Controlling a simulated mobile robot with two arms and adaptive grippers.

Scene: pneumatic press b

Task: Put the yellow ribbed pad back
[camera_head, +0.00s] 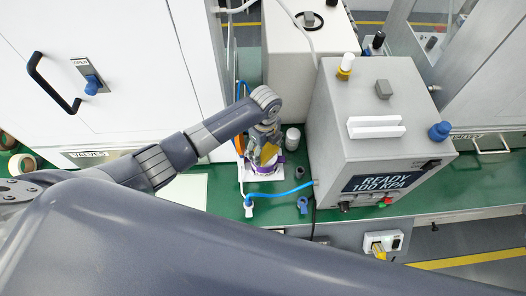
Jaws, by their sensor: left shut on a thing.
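My left arm reaches in from the left, and its gripper (266,142) points down over a small fixture on the green bench. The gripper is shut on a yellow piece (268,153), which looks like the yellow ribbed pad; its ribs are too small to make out. Below it is a fixture with a purple ring (265,170) on a white base plate (262,187). The gripper hides much of this fixture, and I cannot tell whether the yellow piece touches it. My right gripper is not in view.
A grey control box (375,110) with a "READY 100 KPA" screen (383,180) stands close on the right. A blue hose (285,193) crosses the green bench (225,222) in front. A white cabinet (110,60) fills the left.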

